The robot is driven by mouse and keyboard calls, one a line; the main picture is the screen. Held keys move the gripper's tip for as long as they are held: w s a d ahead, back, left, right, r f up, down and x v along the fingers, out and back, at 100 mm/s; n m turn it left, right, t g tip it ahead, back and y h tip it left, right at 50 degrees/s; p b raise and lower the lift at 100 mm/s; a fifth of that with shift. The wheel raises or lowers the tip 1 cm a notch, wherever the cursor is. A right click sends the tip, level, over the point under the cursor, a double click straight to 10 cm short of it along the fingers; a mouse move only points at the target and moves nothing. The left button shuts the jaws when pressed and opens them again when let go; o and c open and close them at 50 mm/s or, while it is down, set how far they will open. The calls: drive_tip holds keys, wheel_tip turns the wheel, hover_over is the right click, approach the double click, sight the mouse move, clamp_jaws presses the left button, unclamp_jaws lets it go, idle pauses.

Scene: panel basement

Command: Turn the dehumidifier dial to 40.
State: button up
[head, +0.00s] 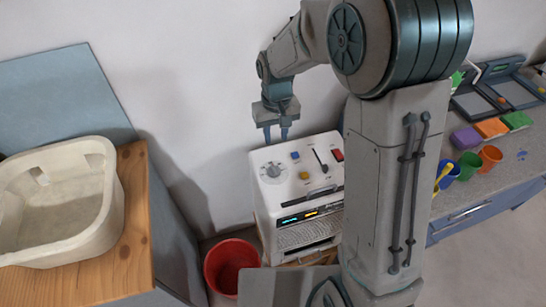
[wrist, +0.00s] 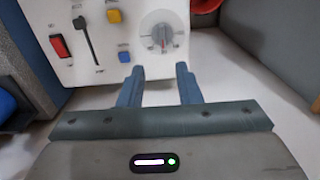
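The white dehumidifier (head: 300,190) stands against the wall in the head view, with a lit display on its front. Its round grey dial (head: 272,170) is on the top panel, at the left. In the wrist view the dial (wrist: 161,37) is near the top, with a grey knob and a small red mark at its lower middle; the scale numbers are too small to read. My gripper (head: 276,136) is above and just behind the dial in the head view, pointing down. In the wrist view my gripper (wrist: 159,78) has its fingers apart with nothing between them, not touching the dial.
The panel also carries a blue button (wrist: 79,22), a yellow button (wrist: 114,16), a slider (wrist: 88,40) and a red switch (wrist: 60,46). A red bucket (head: 230,266) stands left of the dehumidifier. A white basin (head: 100,215) sits on a wooden top at left.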

sight(274, 168)
drive_tip(key=f, duration=0.4)
drive_tip(key=f+p, duration=0.1)
drive_tip(key=f, duration=0.4)
drive_tip(key=f+p, duration=0.1)
drive_tip(key=f, duration=0.4)
drive_tip(key=shift+w+a+f, duration=0.15)
drive_tip(key=shift+a, duration=0.1)
drive_tip(key=shift+c, duration=0.3)
clamp_jaws()
